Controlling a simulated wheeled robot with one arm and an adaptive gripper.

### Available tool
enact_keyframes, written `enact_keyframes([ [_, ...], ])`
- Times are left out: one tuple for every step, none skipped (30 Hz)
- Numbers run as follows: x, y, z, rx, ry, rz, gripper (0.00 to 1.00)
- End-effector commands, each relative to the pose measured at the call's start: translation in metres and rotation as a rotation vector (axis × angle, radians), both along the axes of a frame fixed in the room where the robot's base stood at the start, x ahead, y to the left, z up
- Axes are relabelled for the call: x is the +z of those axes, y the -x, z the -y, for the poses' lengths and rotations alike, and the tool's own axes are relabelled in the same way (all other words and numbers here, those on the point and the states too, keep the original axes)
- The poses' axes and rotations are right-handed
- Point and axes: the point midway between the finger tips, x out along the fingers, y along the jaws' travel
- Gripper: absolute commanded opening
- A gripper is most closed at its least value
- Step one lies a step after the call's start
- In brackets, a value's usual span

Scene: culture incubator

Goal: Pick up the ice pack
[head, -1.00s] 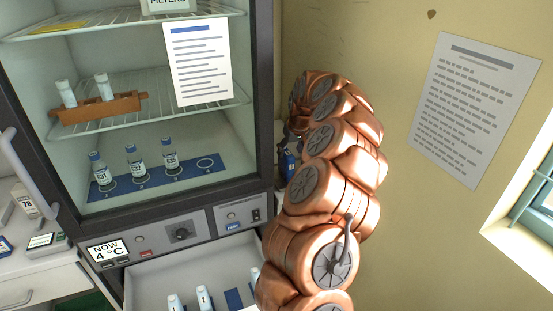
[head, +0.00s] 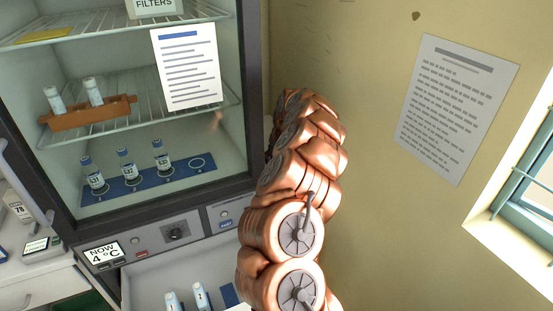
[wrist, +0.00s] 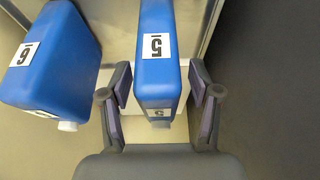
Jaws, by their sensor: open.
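A blue ice pack (wrist: 156,85) labelled 5 shows in the wrist view, reaching from the top edge down to between my gripper's fingers. My gripper (wrist: 161,98) is open, with one finger on each side of this pack. A gap shows between the pack and each finger. A second blue ice pack (wrist: 58,60) labelled 6, with a white cap, stands to the left, outside the fingers. In the head view my gripper and these packs are hidden behind my arm or out of frame.
The incubator (head: 255,80) holds vials (head: 126,163) on a blue strip and a rack (head: 90,115) on a shelf. An open drawer (head: 150,285) below holds white-labelled items. A wall (head: 375,200) and window (head: 530,190) are at right. A dark surface (wrist: 275,90) borders the gripper's right.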

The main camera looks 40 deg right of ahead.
Motion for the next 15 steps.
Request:
enact_keyframes([
  [-0.0030,-0.0005,0.0006,0.000,0.000,-0.003,0.62],
  [-0.0046,-0.0009,0.0009,0.000,0.000,-0.003,0.62],
  [-0.0061,-0.0012,0.0013,-0.001,0.000,-0.003,0.62],
  [-0.0067,-0.0014,0.0014,-0.001,0.000,-0.002,0.62],
  [-0.0072,-0.0015,0.0015,-0.001,0.000,-0.002,0.62],
  [-0.0074,-0.0017,0.0015,-0.001,0.000,-0.001,0.62],
  [-0.0074,-0.0017,0.0014,-0.001,0.000,-0.001,0.62],
  [-0.0071,-0.0017,0.0014,-0.001,0.000,-0.001,0.62],
  [-0.0071,-0.0017,0.0014,-0.001,0.000,-0.001,0.62],
  [-0.0071,-0.0017,0.0014,-0.001,0.000,-0.001,0.62],
  [-0.0071,-0.0017,0.0013,-0.001,0.000,-0.001,0.59],
  [-0.0069,-0.0018,0.0014,-0.001,0.001,0.000,0.55],
  [-0.0069,-0.0018,0.0014,-0.001,0.001,0.000,0.52],
  [-0.0068,-0.0018,0.0014,-0.001,0.001,0.000,0.49],
  [-0.0068,-0.0018,0.0014,-0.001,0.001,0.000,0.45],
])
